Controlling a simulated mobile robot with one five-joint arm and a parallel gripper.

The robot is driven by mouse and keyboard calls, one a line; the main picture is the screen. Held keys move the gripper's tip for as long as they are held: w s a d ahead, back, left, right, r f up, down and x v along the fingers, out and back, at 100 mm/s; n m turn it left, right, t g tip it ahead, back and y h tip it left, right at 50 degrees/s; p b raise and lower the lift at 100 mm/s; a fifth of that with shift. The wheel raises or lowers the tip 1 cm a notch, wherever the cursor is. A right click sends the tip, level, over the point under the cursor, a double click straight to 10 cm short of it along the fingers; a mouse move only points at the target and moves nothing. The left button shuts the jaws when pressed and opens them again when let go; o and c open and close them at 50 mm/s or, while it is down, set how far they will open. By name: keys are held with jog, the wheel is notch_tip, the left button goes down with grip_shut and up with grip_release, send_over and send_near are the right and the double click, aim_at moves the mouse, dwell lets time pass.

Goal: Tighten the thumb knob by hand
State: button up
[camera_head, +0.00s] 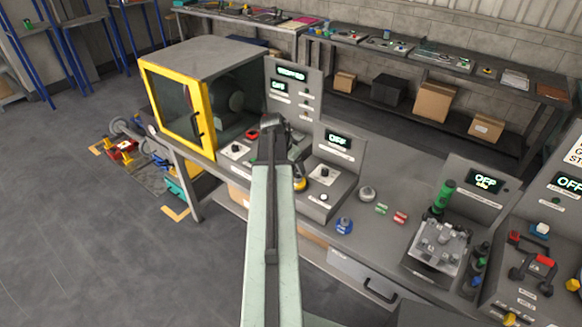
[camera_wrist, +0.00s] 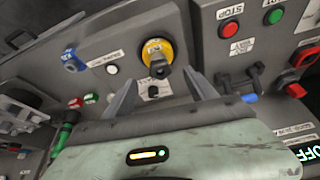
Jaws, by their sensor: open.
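A black knob on a round yellow plate (camera_wrist: 157,54) is on the grey sloped panel in the wrist view. It lies just ahead of my gripper (camera_wrist: 162,77), roughly between the lines of the two fingers. My gripper is open and empty, with a gap between its fingertips and the knob. A yellow part (camera_head: 299,184), likely the same one, shows partly behind my arm in the head view. No readable label marks which control is the thumb knob. My gripper's fingers are hard to make out in the head view.
A white button (camera_wrist: 112,69) and a blue knob (camera_wrist: 72,60) are to the left. A red button (camera_wrist: 230,28) and a lever (camera_wrist: 255,76) stand to the right. The yellow-framed machine (camera_head: 205,108) stands left of my arm. Clear floor (camera_head: 90,235) lies at left.

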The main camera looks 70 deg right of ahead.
aim_at(297, 174)
jog(key=b+x, duration=0.3)
jog(key=x, duration=0.2)
jog(key=shift+f+b, duration=0.25)
jog(key=shift+b, duration=0.15)
jog(key=shift+r, duration=0.1)
jog(key=shift+w, duration=0.1)
jog(key=c, duration=1.3)
jog(key=m, duration=0.1)
jog(key=m+g, duration=0.1)
jog(key=shift+w+d+m, duration=0.2)
jog(key=shift+d+m, duration=0.05)
jog(key=shift+m, duration=0.05)
jog(key=m+y, duration=0.1)
jog(key=m, duration=0.2)
jog(key=shift+g, duration=0.4)
jog(key=o, duration=1.3)
jog(key=shift+a, duration=0.1)
jog(key=shift+r, duration=0.1)
